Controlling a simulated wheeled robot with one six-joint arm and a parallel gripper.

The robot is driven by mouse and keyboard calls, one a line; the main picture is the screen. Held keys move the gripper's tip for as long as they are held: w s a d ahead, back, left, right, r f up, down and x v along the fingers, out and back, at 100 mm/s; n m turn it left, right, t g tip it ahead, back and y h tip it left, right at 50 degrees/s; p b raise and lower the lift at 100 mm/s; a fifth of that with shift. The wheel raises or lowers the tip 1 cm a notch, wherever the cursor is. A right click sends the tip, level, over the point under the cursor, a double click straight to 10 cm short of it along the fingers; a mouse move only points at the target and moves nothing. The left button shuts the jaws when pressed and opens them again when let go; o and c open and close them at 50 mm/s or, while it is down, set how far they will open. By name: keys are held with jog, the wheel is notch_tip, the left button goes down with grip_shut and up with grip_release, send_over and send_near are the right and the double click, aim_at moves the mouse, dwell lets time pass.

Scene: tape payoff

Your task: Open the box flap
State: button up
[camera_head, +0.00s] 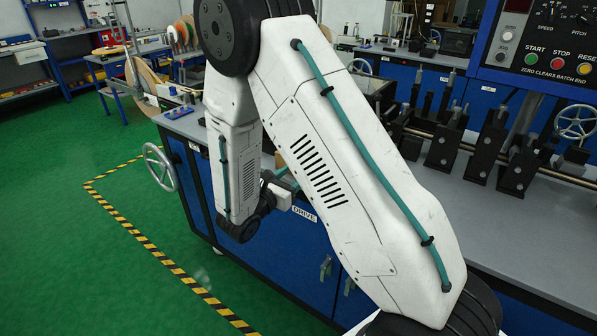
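I cannot make out a box flap in the head view. A small brown patch (281,159) shows on the grey bench top in the gap between my arm links; I cannot tell whether it is part of a box. My white arm crosses the middle of the picture and hides much of the bench behind it. My wrist bends toward the right at the bench's front edge, and its far end passes behind my nearer arm link. My gripper's fingers are hidden there.
The grey-topped bench (500,226) has blue doors below, with a DRIVE label (304,213). A handwheel (160,167) juts from its left end. Black machine blocks (519,160) and a control panel (545,45) stand at right. Green floor with striped tape (190,284) is clear at left.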

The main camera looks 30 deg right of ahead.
jog(key=shift+x, duration=1.7)
